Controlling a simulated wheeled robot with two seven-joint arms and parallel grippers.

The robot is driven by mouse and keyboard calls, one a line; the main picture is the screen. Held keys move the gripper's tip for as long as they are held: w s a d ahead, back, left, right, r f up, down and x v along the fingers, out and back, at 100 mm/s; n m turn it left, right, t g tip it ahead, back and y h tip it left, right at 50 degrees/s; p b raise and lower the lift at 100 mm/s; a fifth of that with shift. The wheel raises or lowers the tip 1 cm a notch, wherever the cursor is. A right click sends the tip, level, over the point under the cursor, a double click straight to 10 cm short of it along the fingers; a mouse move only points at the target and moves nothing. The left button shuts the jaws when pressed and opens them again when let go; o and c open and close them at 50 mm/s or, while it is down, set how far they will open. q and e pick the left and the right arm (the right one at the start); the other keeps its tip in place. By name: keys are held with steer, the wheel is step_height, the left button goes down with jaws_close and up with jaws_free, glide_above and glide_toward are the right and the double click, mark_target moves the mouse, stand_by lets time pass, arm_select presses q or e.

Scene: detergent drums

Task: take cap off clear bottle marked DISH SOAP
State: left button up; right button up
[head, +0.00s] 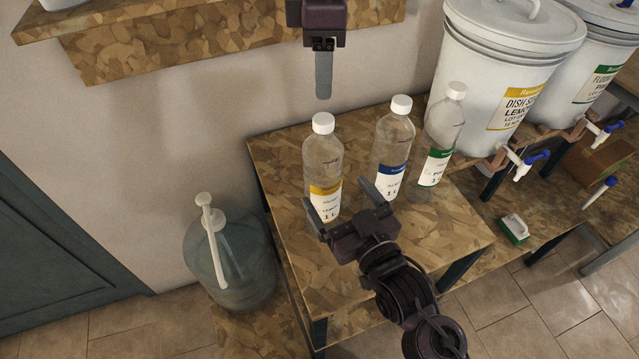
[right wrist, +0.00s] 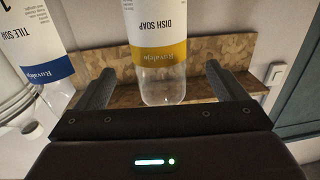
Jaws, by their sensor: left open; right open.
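The clear bottle marked DISH SOAP (head: 322,160) stands upright on the wooden table, with a yellow-banded label and a white cap (head: 323,123) on top. In the right wrist view its label (right wrist: 157,35) shows between the finger lines. My right gripper (head: 336,191) is open at the lower part of this bottle, a finger towards each side; contact cannot be told. My left gripper (head: 323,96) is open, pointing down above the cap with a gap; its fingers overlap in this view.
A blue-labelled bottle (head: 394,140) and a green-labelled bottle (head: 442,135) stand to the right. White drums with taps (head: 500,70) stand beyond them. A green-and-white brush or sponge (head: 514,229) lies lower right. A large bluish jug (head: 230,262) stands at left, below the tabletop.

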mark_target(323, 119)
steer(key=x, duration=0.7)
steer(key=shift+w+a, duration=0.1)
steer(key=shift+w, duration=0.15)
steer(key=shift+c, duration=0.2)
steer(key=c, duration=1.9)
arm_select(q)
steer(key=m, duration=0.4)
arm_select(e)
steer(key=shift+c, duration=0.3)
arm_select(q)
steer(key=m, duration=0.4)
steer(key=shift+f+m, duration=0.1)
steer(key=shift+m, duration=0.3)
steer(key=shift+f, duration=3.9)
